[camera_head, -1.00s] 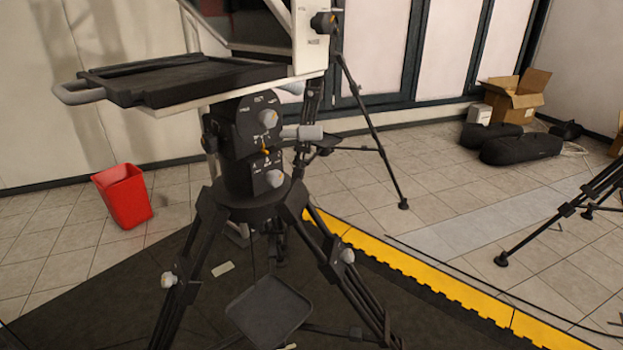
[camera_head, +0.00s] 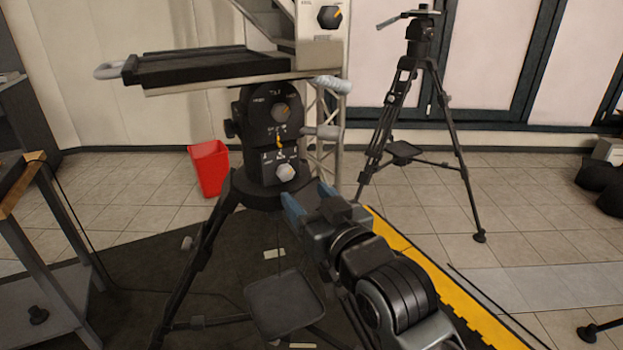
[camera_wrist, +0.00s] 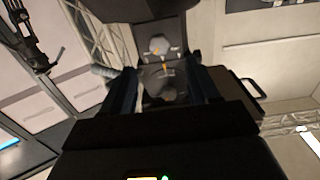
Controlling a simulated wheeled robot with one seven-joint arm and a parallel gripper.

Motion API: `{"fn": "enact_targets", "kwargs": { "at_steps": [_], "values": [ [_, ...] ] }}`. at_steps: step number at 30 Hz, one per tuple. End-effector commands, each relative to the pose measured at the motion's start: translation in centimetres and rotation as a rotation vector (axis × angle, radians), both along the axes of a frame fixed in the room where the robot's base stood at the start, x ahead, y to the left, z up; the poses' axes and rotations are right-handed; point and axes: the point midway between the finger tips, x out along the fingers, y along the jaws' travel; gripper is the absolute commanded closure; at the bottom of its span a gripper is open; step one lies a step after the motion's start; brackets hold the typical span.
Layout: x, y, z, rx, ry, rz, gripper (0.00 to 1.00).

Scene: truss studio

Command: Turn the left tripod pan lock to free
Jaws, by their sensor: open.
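The left tripod's head (camera_head: 245,140) stands under the white-and-black camera rig. Its front shows an upper knob marked as tilt (camera_head: 282,110), an orange pointer (camera_head: 279,141), and a pale lower pan lock knob (camera_head: 286,173) on a small labelled plate. My gripper (camera_head: 306,196) is open and empty, in front of and below right of the pan lock knob, apart from it in the head view. In the wrist view, which looks upside down, the pale knob (camera_wrist: 158,45) shows above and between the blue-black fingers. The lettering is too small to read surely.
A grey pan handle (camera_head: 322,132) juts right from the head. A second tripod (camera_head: 417,75) stands at the back right. A red bin (camera_head: 209,167) stands behind left, a grey shelf trolley (camera_head: 50,285) at the left. A small tray (camera_head: 285,305) sits between the tripod legs.

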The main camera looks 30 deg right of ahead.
Motion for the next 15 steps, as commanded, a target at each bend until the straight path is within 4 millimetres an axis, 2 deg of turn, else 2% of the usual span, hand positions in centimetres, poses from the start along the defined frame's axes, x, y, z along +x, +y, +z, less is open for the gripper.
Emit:
{"fn": "enact_targets", "kwargs": {
  "at_steps": [5, 15],
  "values": [
    [1.4, 0.0, 0.3, 0.0, -0.002, 0.0, 0.4],
    [6.4, 0.0, 0.3, 0.0, -0.003, 0.0, 0.4]
  ]
}}
